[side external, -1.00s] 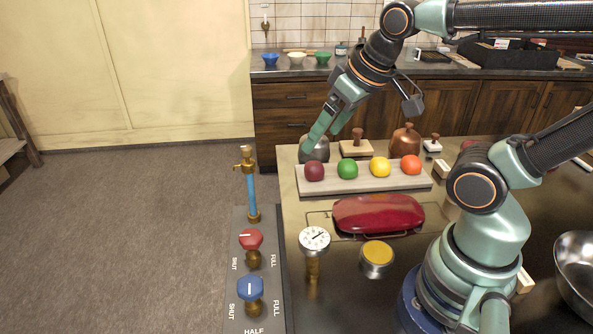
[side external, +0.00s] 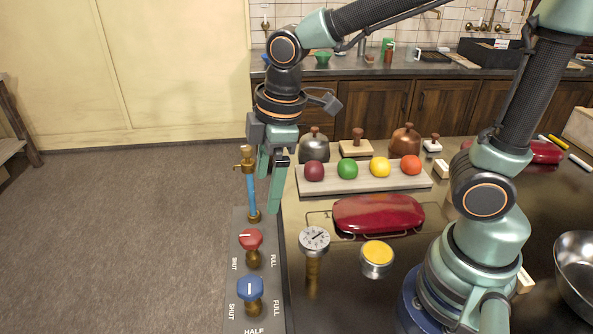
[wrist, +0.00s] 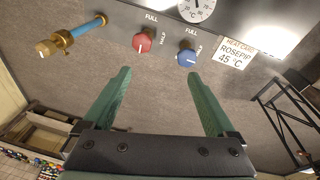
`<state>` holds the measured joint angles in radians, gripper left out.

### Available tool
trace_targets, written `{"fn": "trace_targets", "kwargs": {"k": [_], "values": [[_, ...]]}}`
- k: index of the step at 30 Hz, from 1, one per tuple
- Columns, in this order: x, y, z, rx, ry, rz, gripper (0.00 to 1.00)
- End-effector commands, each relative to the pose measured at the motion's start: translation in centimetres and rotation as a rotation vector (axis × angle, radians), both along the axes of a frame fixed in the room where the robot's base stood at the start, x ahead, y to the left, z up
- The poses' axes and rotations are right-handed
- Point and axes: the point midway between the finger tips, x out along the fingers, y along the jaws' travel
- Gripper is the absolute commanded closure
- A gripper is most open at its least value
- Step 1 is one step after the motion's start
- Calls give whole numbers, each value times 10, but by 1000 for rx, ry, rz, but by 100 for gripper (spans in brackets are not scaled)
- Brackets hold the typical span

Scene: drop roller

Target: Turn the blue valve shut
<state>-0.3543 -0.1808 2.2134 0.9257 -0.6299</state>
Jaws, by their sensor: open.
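The blue valve (side external: 250,288) is a knob on a brass stem, at the front of a grey panel (side external: 238,225). Its white mark runs up and down, between the SHUT label on its left and FULL on its right; HALF is printed below. The blue valve also shows in the wrist view (wrist: 186,58), beyond the right finger's tip. My gripper (side external: 269,192) is open and empty, pointing down above the back of the panel, behind and higher than the blue valve. In the wrist view, nothing is between the fingers' tips (wrist: 158,73).
A red valve (side external: 251,239) stands just behind the blue one, its mark nearly level. A brass-ended blue tube (side external: 252,190) stands close to my fingers. Floor left of the panel is clear.

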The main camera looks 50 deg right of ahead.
Motion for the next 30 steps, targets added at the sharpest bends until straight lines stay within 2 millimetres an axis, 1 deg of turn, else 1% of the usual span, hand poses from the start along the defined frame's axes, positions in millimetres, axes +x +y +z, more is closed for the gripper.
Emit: {"fn": "trace_targets", "kwargs": {"k": [1, 4, 6, 10, 12, 17, 20, 27, 30], "values": [[-1, 16, -11, -25, 34, 109, 9], [-3, 42, -29, -63, 82, 302, 9], [-5, 56, -39, -83, 108, 410, 9], [-9, 71, -52, -106, 140, 541, 9], [-10, 75, -56, -111, 146, 574, 9], [-11, 76, -67, -114, 152, 590, 9], [-12, 76, -82, -114, 155, 588, 9], [-12, 75, -129, -115, 155, 586, 9], [-12, 75, -146, -114, 154, 585, 9]]}}
